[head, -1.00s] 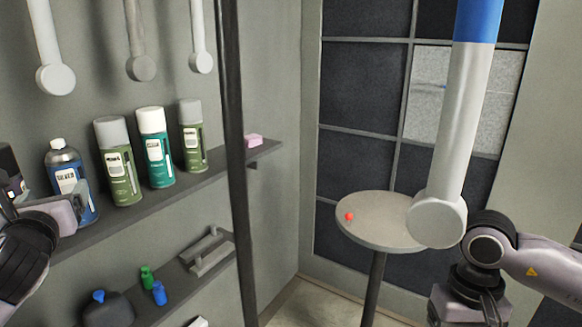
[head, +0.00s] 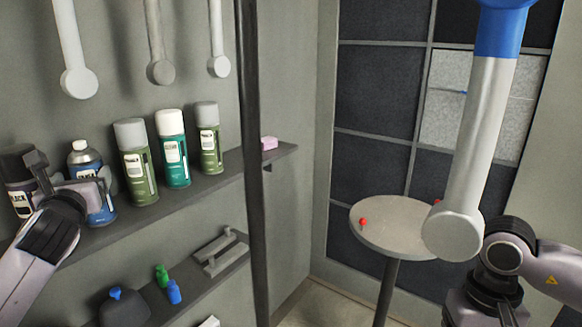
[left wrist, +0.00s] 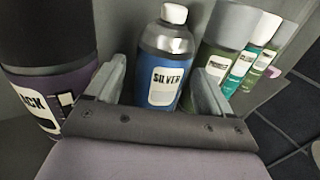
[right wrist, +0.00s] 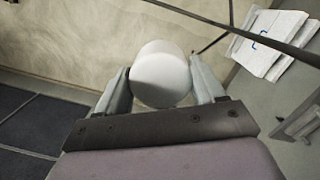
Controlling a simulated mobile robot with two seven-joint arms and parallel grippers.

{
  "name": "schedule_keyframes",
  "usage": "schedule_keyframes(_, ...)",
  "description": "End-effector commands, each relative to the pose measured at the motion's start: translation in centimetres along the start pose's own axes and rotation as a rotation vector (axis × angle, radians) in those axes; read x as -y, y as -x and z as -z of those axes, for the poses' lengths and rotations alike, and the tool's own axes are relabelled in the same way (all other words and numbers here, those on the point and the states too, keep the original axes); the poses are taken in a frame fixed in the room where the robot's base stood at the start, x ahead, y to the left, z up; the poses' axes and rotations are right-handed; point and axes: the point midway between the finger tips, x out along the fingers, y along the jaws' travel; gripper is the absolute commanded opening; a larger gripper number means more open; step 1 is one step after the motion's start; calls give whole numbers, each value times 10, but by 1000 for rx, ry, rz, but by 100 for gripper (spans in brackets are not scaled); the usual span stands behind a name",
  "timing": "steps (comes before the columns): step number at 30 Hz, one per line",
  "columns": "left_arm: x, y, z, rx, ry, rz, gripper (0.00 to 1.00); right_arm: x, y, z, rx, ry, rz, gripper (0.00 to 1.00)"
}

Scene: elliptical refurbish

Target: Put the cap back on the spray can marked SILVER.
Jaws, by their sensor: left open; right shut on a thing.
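The blue spray can marked SILVER (left wrist: 165,70) stands upright on the shelf with its white nozzle bare. In the head view the can (head: 95,205) is partly hidden by my left gripper (head: 75,180). In the left wrist view my left gripper (left wrist: 160,95) is open, with its fingers on either side of the can and a gap showing beside it. My right gripper (right wrist: 165,95) is shut on a pale grey-white cap (right wrist: 160,72). In the head view the right gripper is low at the right edge, and the cap is hidden there.
A can marked BLACK (left wrist: 40,75) stands left of the SILVER can. Green (head: 137,165) and teal (head: 173,150) capped cans stand to its right. A dark post (head: 252,130) rises before the shelf. A round table (head: 395,228) holds small red things.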

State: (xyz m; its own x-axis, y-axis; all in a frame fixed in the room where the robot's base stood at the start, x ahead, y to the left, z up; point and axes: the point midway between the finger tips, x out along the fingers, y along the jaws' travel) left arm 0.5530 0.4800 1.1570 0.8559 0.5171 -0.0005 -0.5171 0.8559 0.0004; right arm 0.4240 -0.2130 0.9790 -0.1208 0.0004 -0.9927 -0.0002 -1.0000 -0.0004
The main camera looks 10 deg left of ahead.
Motion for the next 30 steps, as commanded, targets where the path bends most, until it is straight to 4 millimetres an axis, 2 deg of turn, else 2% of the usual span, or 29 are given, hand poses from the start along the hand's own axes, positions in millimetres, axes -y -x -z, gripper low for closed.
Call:
schedule_keyframes(3,0,-6,0,0,1,1,82,0,1,0,0,0,0,44)
schedule_keyframes(16,1,-11,1,0,2,0,82,0,2,0,0,0,0,44)
schedule_keyframes(30,3,-56,8,0,2,-1,82,0,8,-1,0,0,0,44)
